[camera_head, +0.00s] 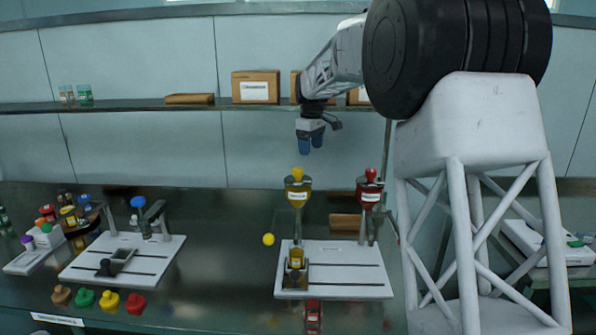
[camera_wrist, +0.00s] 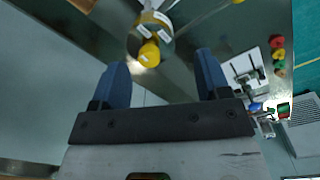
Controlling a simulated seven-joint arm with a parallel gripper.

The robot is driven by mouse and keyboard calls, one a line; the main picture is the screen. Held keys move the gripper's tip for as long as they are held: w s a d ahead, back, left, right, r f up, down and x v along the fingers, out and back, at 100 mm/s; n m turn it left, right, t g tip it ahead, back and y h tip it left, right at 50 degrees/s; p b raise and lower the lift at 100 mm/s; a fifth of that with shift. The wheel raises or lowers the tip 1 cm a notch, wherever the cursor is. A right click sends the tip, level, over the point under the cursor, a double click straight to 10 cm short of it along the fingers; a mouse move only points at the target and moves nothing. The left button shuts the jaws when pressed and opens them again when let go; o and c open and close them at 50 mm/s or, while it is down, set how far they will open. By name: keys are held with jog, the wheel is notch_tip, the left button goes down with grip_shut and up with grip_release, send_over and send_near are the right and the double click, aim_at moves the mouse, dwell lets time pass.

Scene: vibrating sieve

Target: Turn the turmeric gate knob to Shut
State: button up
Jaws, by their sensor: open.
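The yellow hopper (camera_head: 298,190), with a yellow cap on top, stands on a post above a white base board (camera_head: 335,286). A small yellow ball-shaped piece (camera_head: 268,239) shows left of it; I cannot tell whether it is the turmeric gate knob. A yellow jar-like container (camera_head: 296,258) is on the board below the hopper. My gripper (camera_head: 311,143) is above the yellow hopper, pointing down, with blue fingers apart and empty. In the wrist view, a yellow round part with white labels (camera_wrist: 149,54) lies beyond the gap between the fingertips. The Shut marking is too small to read.
A red hopper (camera_head: 370,190) stands close to the right of the yellow one. A shelf with boxes (camera_head: 255,87) runs behind my arm. A second white board (camera_head: 122,258), coloured pieces (camera_head: 109,300) and jars (camera_head: 68,213) are on the left. Bare counter separates the boards.

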jog(key=n, duration=0.2)
send_over(298, 169)
notch_tip(298, 169, down, 4)
jog(key=shift+w+r, duration=0.15)
jog(key=shift+f, duration=3.9)
jog(key=c, duration=0.9)
